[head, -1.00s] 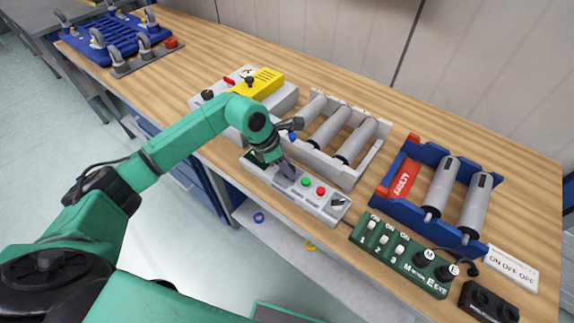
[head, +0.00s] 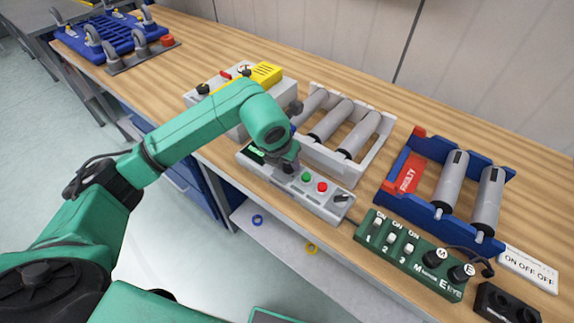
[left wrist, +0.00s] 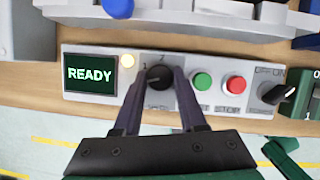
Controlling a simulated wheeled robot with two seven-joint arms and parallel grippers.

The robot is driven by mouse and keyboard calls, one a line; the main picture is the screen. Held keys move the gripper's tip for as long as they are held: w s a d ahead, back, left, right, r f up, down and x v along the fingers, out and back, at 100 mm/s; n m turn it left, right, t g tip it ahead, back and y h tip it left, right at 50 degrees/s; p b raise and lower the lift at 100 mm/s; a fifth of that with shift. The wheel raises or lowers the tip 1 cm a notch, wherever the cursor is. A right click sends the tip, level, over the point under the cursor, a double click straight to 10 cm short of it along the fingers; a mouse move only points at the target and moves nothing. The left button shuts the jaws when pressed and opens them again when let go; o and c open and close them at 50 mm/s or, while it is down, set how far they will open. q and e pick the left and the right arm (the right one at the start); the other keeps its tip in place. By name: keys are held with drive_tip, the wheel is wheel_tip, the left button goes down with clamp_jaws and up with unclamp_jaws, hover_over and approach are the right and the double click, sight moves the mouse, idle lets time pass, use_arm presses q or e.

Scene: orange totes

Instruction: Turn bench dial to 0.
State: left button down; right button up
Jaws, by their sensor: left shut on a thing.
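The bench dial (left wrist: 158,77) is a black round knob on a light grey control panel (left wrist: 112,107). In the left wrist view its pointer mark is hard to read, and a printed 7 shows just above it. My left gripper (left wrist: 158,80) comes from below with one finger on each side of the knob and is shut on it. In the head view the left gripper (head: 290,165) is over the panel (head: 325,207) and hides the dial. My right gripper is not in view.
The panel has a READY screen (left wrist: 90,74), a green button (left wrist: 202,81), a red button (left wrist: 235,88) and a black OFF/ON switch (left wrist: 276,94). A white roller rack (head: 345,172) stands close behind. A green switch box (head: 412,255) is to the right.

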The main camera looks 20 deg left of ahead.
use_arm(q)
drive_tip(key=shift+w+d+n+y+b, duration=0.1)
drive_tip(key=shift+n+y+b, duration=0.3)
drive_tip(key=shift+n+b, duration=0.55)
drive_tip(key=shift+r+n, duration=0.1)
drive_tip(key=shift+n, duration=0.35)
drive_tip(key=shift+c, duration=2.4)
unclamp_jaws()
drive_tip(key=v, duration=1.4)
drive_tip(key=shift+s+r+b, duration=0.2)
drive_tip(key=shift+s+b, duration=0.1)
drive_tip(key=shift+b, duration=0.1)
